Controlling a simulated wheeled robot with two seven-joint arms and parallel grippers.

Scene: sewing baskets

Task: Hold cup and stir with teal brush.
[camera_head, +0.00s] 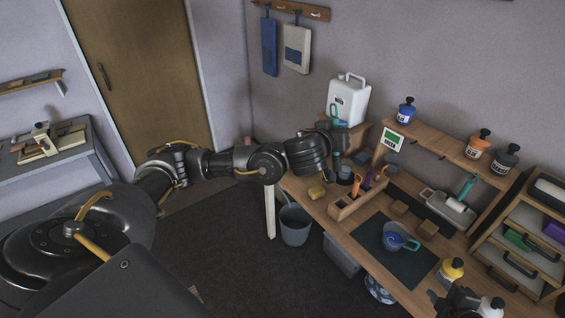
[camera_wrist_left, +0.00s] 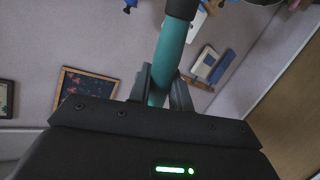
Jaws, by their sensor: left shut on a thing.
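A blue cup (camera_head: 390,244) with its handle toward the right stands on a dark mat (camera_head: 375,260) on the wooden workbench. My left gripper (camera_head: 335,138) is over the back left of the bench, away from the cup. In the left wrist view my left gripper (camera_wrist_left: 163,82) is shut on the handle of the teal brush (camera_wrist_left: 170,52), whose far end is dark and runs off the top edge. My right gripper (camera_head: 460,303) is a dark shape at the bottom edge, right of the cup and apart from it; its jaws are not clear.
A wooden holder (camera_head: 347,208) with upright tools stands left of the mat. A white jug (camera_head: 349,99) is at the back, and a bucket (camera_head: 295,225) is on the floor.

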